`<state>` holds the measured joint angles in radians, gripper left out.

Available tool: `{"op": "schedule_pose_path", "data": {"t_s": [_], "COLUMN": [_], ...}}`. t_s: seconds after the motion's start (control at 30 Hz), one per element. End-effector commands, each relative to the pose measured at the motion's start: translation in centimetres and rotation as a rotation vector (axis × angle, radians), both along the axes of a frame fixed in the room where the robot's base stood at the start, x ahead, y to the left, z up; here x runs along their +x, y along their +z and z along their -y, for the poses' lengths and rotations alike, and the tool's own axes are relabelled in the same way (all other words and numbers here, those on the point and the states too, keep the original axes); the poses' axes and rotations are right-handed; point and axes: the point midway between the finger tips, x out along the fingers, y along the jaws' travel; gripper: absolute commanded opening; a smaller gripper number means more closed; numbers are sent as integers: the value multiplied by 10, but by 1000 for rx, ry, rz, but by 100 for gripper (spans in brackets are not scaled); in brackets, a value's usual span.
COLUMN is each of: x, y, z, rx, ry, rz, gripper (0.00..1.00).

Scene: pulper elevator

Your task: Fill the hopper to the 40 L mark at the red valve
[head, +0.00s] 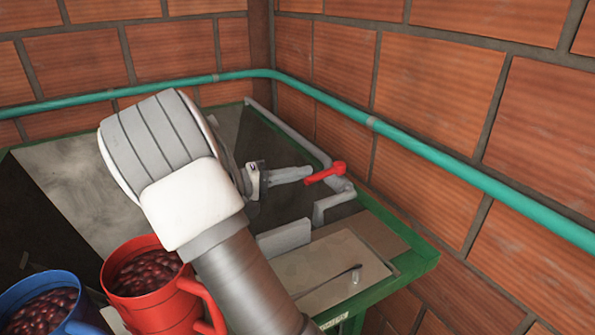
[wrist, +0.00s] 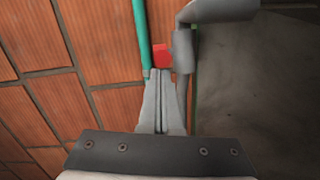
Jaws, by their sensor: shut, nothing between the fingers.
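The red valve (head: 326,173) sits on a grey pipe along the hopper's right side; its handle also shows in the wrist view (wrist: 162,57). My gripper (head: 309,171) is shut and empty, its fingertips at the left end of the red handle. In the wrist view the closed fingertips (wrist: 161,72) are right by the red handle; I cannot tell whether they touch it. The hopper, with a green rim (head: 427,258), has grey sloping walls (head: 75,172). My arm hides part of it. I see no 40 L mark and cannot tell the water level.
A red bucket (head: 192,318) and a blue bucket (head: 78,318), both holding dark red cherries, stand at the lower left. A teal pipe (head: 450,163) runs along the brick walls behind and right of the hopper. A bent grey spout (head: 332,203) lies below the valve.

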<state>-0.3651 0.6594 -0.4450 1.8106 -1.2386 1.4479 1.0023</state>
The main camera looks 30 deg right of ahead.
Motion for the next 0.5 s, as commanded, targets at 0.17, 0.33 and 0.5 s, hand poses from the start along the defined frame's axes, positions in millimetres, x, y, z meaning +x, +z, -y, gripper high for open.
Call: {"op": "schedule_pose_path", "data": {"t_s": [0.17, 0.33, 0.5], "x": [0, 0, -1], "y": [0, 0, 0], "z": [0, 0, -1], "rx": [0, 0, 0], "ry": [1, 26, 58], "rz": [0, 1, 1], "gripper": [0, 0, 0]}}
